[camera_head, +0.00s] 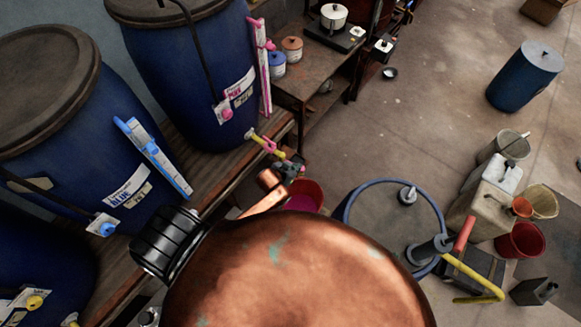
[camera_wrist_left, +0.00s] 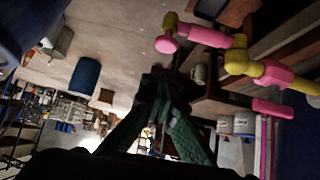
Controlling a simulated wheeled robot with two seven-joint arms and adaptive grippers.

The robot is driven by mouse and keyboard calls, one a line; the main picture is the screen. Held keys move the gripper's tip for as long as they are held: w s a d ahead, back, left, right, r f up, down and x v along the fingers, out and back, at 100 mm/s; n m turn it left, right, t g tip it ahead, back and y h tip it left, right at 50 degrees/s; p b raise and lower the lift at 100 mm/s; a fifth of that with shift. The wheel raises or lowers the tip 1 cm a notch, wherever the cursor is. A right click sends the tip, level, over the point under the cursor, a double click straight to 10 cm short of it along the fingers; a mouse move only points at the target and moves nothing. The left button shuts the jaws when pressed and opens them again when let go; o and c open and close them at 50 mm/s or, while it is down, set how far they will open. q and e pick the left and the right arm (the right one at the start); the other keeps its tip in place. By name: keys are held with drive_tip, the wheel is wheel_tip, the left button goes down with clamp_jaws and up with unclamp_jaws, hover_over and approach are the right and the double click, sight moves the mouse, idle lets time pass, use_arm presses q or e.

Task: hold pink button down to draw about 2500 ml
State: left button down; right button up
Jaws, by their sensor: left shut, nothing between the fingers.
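A blue vat (camera_head: 190,60) stands against the wall with a pink round knob (camera_head: 225,113) on its front beside a label. A pink level gauge (camera_head: 264,70) runs down its side. Its yellow tap (camera_head: 258,138) has pink parts. In the left wrist view, the yellow and pink tap (camera_wrist_left: 238,62) ends in a pink round piece (camera_wrist_left: 166,44). My left gripper (camera_head: 292,166) is beside the tap outlet, over a pink-red bucket (camera_head: 305,192) partly hidden by my arm. Its dark green fingers (camera_wrist_left: 158,90) are shut and empty. Contact with the tap cannot be told. My right gripper is out of view.
Another blue vat (camera_head: 80,130) with a blue gauge stands at left. A wooden shelf (camera_head: 210,195) runs under the vats. A blue drum (camera_head: 350,208), jugs and buckets stand at right. A small table (camera_head: 310,75) holds a pot. Open floor lies between.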

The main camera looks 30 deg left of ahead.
use_arm(q)
drive_tip(key=v, duration=0.7)
drive_tip(key=shift+r, duration=0.25)
drive_tip(key=shift+w, duration=0.1)
idle(0.5)
drive_tip(key=a+b+x, duration=0.1)
drive_tip(key=b+x, duration=0.3)
drive_tip(key=x, duration=0.5)
drive_tip(key=v, duration=0.4)
drive_tip(key=d+v, duration=0.1)
drive_tip(key=shift+r, duration=0.6)
drive_tip(key=shift+w, duration=0.1)
